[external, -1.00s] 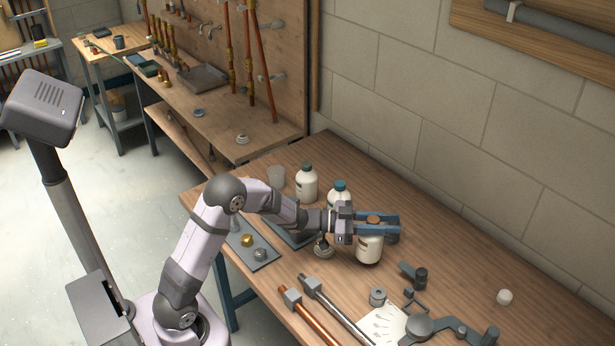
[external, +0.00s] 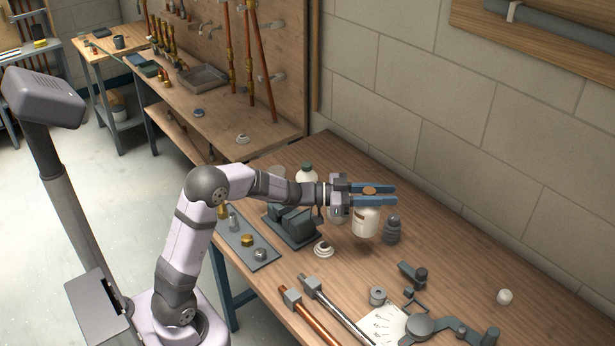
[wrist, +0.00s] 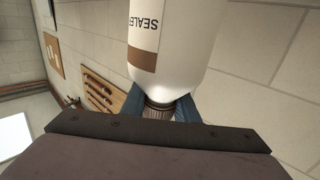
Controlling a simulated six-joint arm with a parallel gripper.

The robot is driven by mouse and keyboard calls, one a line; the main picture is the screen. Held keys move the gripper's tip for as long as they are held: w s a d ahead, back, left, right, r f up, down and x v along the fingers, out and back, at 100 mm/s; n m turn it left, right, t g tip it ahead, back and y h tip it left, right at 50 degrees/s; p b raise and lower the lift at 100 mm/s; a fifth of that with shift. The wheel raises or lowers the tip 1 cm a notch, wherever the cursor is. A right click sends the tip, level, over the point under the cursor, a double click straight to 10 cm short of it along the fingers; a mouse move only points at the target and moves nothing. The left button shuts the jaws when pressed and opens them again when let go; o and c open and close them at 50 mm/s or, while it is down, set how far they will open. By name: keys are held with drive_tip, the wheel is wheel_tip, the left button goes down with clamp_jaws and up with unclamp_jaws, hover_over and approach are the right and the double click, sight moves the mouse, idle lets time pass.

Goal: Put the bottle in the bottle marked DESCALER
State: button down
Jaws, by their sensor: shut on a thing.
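In the wrist view the held bottle (wrist: 175,45) shows a white and brown label reading "SEALE…"; the rest is not readable. No DESCALER marking is readable.
A dark grey stepped fitting (external: 392,230) stands just right of the held bottle. A dark grey block-like tool (external: 292,224) and a pale round fitting (external: 323,249) are to the left. Pipes (external: 335,308) lie at the front. The bench's back right is clear.

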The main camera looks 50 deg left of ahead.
drive_tip(key=w+a+r+n+t+y+p, duration=0.1)
drive_tip(key=w+a+r+n+y+p, duration=0.25)
drive_tip(key=a, duration=0.75)
drive_tip(key=a+r+n+t+y+p, duration=0.2)
drive_tip(key=a+r+y+p, duration=0.3)
drive_tip(key=a, duration=0.6)
drive_tip(key=w+a+r+n+t+y+p, duration=0.1)
drive_tip(key=a+r+n+y+p, duration=0.3)
drive_tip(key=a, duration=0.8)
wheel_tip(320, 180, down, 9)
drive_tip(key=m+h, duration=0.1)
drive_tip(key=shift+d+r+m, duration=0.15)
drive_tip(key=shift+d+m, duration=0.05)
drive_tip(key=shift+m, duration=0.15)
drive_tip(key=shift+f, duration=0.2)
drive_tip(key=c, duration=1.4)
unclamp_jaws()
drive_tip(key=shift+c, duration=0.2)
drive_tip(key=shift+o, duration=0.3)
